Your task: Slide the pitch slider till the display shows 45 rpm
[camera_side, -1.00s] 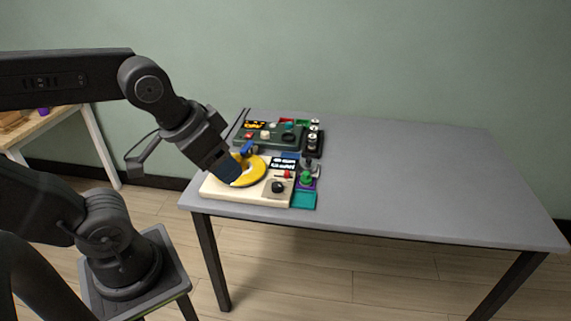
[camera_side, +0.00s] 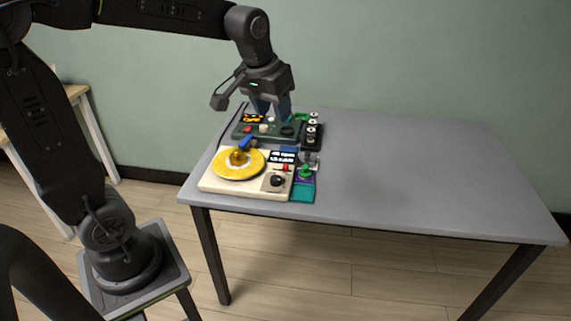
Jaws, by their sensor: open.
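A cream turntable (camera_side: 222,188) with a yellow platter (camera_side: 226,169) sits at the table's front left. On its right side are a small black display (camera_side: 283,157) with white characters, too small to read, a small red piece (camera_side: 286,168) that may be the pitch slider, and a black knob (camera_side: 277,180) on a grey plate. My gripper (camera_side: 273,113) points down over the dark green panel behind the turntable, open, with its fingers apart and nothing visible between them. It is away from the turntable. Whether the fingertips touch the panel cannot be told.
The dark green panel (camera_side: 247,137) carries an orange-lit display (camera_side: 254,119), a red button (camera_side: 247,129) and knobs. A dark rack (camera_side: 311,143) with white-topped pieces stands to its right. A teal tray (camera_side: 302,194) lies right of the turntable. The grey table (camera_side: 430,180) is clear further right.

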